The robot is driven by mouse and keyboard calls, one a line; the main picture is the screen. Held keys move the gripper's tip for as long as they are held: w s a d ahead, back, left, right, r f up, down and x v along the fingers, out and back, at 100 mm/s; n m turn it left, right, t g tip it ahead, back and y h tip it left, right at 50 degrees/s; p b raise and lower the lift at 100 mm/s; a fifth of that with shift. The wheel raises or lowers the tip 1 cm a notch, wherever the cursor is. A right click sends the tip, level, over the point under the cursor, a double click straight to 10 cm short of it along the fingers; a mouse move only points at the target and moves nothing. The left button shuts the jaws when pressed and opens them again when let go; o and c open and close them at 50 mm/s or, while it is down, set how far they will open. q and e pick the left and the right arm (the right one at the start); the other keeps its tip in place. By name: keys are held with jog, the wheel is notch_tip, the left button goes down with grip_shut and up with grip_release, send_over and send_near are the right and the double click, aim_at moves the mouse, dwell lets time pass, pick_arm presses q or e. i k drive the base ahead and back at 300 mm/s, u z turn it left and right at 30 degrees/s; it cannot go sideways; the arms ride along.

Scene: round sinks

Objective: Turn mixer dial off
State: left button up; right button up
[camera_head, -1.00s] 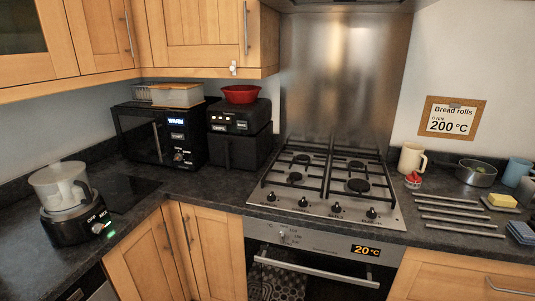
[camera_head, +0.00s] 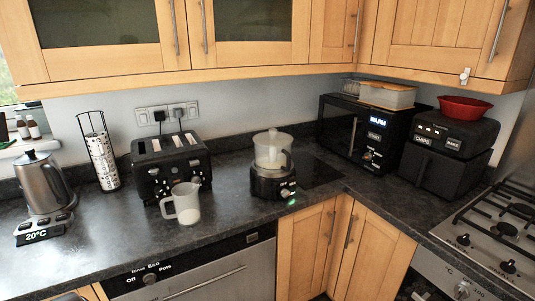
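The mixer (camera_head: 272,165) stands on the dark counter near the corner, in the middle of the head view. A green light (camera_head: 292,202) glows beside the dial. The dial's exact setting is too small to read. Neither of my grippers is in view.
Left of the mixer stand a white jug (camera_head: 184,203), a black toaster (camera_head: 171,166) and a kettle (camera_head: 43,184). Right are a black microwave (camera_head: 364,133), an air fryer (camera_head: 447,152) and the hob (camera_head: 495,228). Counter (camera_head: 233,216) in front of the mixer is clear.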

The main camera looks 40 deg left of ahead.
aim_at(284, 193)
jog(key=u, duration=1.1)
